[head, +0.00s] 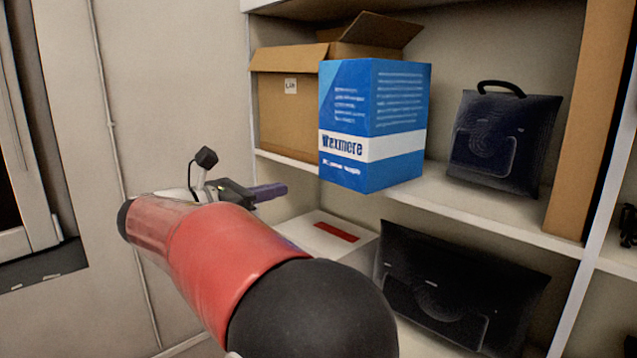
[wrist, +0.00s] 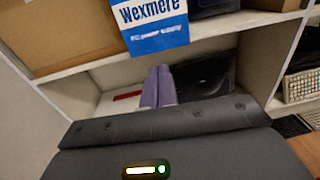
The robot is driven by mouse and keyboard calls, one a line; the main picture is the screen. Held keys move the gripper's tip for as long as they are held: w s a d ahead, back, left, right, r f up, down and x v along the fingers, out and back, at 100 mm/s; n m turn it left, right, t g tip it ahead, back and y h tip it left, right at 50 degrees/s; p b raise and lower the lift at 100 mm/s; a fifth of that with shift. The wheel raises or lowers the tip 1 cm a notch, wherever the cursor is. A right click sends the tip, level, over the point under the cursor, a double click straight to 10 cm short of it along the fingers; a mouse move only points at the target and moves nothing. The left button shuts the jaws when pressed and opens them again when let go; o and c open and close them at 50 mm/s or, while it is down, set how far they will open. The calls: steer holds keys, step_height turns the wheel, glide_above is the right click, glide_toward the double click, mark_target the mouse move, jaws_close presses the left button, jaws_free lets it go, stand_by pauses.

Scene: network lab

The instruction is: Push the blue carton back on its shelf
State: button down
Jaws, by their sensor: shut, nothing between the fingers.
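The blue carton (head: 400,110) with a white band stands upright on the upper shelf (head: 480,205) in the head view. Its front end juts out past the shelf's front edge. In the wrist view the carton's lower part (wrist: 158,40) shows at the top, its upper part cut off. My gripper (head: 278,190) is shut and empty, with purple fingers. It is in front of the shelving, lower than the carton and to its left in the head view. In the wrist view the fingers (wrist: 159,72) appear just below the carton, apart from it as far as I can tell.
An open brown box (head: 285,115) stands left of the carton, and a dark bag (head: 503,140) stands to its right with a gap between. The lower shelf holds a white box with a red label (head: 318,238) and another dark bag (head: 450,295).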

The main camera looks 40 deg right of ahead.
mark_target(342, 173)
steer(key=d, duration=1.4)
steer(key=shift+w+r, duration=0.1)
steer(key=shift+w, duration=0.1)
